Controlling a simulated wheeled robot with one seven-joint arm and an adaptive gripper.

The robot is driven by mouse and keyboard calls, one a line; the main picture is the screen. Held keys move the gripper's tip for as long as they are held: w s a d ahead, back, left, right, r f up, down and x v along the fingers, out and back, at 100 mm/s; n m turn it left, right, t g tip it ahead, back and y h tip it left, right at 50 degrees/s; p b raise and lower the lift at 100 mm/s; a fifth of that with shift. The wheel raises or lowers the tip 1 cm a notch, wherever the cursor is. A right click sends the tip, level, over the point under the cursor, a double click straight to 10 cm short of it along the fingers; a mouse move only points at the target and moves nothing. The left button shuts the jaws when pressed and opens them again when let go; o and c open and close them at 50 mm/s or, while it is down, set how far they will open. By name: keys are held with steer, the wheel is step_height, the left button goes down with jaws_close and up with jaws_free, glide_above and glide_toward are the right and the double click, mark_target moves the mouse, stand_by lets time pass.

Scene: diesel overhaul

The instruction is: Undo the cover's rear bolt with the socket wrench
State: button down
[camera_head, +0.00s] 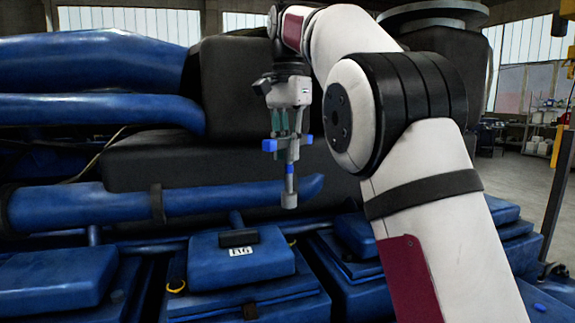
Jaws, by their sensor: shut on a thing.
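My gripper (286,121) points down and is shut on the socket wrench (289,175), a grey tool with blue parts. The wrench hangs upright, its socket end (289,200) lowest. The blue cover (237,262) with a white label "A6" (241,250) and a dark block at its rear edge (238,238) lies below and to the left of the socket. The socket appears apart from the cover, in front of a blue pipe. I cannot make out the rear bolt clearly.
Similar blue covers stand on both sides, at the left (50,280) and right (357,236). A blue pipe (205,200) runs behind the covers. Large dark housings (235,160) and thick blue pipes (95,60) rise behind. A yellow ring (176,287) sits at the cover's left.

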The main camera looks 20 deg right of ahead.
steer(key=shift+r, duration=0.7)
steer(key=shift+s, duration=0.1)
steer(key=shift+s+r, duration=0.1)
steer(key=shift+s, duration=0.05)
steer(key=s+p, duration=0.5)
steer(key=s, duration=0.1)
steer(key=shift+s+p, duration=0.3)
steer(key=shift+s, duration=0.1)
